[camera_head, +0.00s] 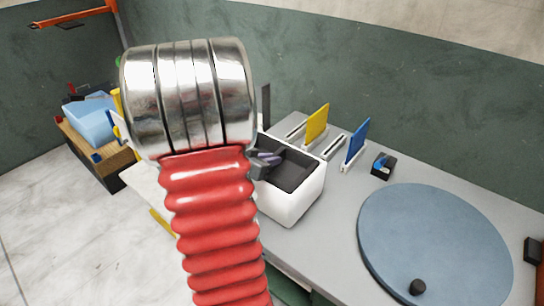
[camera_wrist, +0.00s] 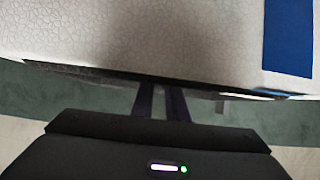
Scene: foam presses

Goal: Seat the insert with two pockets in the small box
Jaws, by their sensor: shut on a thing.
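My gripper (camera_wrist: 163,90) is shut, its two dark fingers close together. In the wrist view they meet the edge of a white, crackle-textured foam piece (camera_wrist: 120,35), which looks to be the insert. Its pockets do not show there. In the head view my gripper (camera_head: 267,160) is by the left upper rim of a white box-shaped thing (camera_head: 292,207) with a dark grey hollow. I cannot tell whether this is the small box or the held piece. My red arm and its metal end hide what lies behind them.
A yellow panel (camera_head: 317,122) and a blue panel (camera_head: 357,141) stand upright on the grey table (camera_head: 335,235). A small black holder (camera_head: 384,166) is right of them. A large blue-grey disc (camera_head: 435,245) fills the right side. A light blue bin (camera_head: 92,120) stands far left.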

